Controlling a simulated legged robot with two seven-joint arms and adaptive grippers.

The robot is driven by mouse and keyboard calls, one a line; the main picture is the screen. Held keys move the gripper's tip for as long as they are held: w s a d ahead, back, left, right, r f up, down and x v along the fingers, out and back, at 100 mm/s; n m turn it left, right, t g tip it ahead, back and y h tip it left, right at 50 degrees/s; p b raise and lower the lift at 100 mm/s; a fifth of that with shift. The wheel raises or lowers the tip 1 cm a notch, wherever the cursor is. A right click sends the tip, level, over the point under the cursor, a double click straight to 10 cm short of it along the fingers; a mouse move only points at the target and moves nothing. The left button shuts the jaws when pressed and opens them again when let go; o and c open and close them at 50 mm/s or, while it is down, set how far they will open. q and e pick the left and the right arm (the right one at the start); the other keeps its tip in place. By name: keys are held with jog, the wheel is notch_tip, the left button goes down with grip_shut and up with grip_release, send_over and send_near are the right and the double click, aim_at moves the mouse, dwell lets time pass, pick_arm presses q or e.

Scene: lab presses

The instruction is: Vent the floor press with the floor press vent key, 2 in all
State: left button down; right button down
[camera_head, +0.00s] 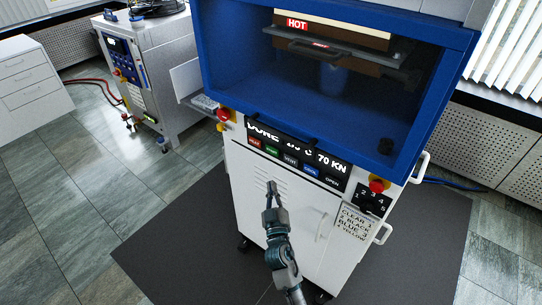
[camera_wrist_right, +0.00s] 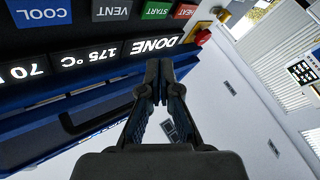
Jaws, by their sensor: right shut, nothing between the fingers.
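The floor press (camera_head: 275,215) is a white cabinet with a blue upper housing. Its front panel carries a key row, and the vent key (camera_head: 291,160) is the dark one between the green START and blue COOL keys. The vent key also shows upside down at the top of the right wrist view (camera_wrist_right: 111,9). My right gripper (camera_head: 271,187) is shut and empty, in front of the white cabinet and below the key row in the head view. In the wrist view its fingertips (camera_wrist_right: 160,80) appear near the DONE display and touch no key. My left gripper is not in view.
The display (camera_wrist_right: 100,52) reads DONE, 175 °C and 70 KN. Red knobs stand at the panel's left (camera_head: 223,114) and right (camera_head: 377,184). Brown-edged platens (camera_head: 335,50) marked HOT sit inside the blue housing. A second white machine (camera_head: 145,75) stands at back left.

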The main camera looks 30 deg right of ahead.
aim_at(291, 160)
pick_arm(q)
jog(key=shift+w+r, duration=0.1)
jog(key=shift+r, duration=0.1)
pick_arm(e)
jog(key=shift+w+a+r, duration=0.1)
jog(key=shift+w+r, duration=0.35)
jog(key=shift+r, duration=0.3)
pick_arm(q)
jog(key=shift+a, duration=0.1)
pick_arm(e)
jog(key=shift+a, duration=0.2)
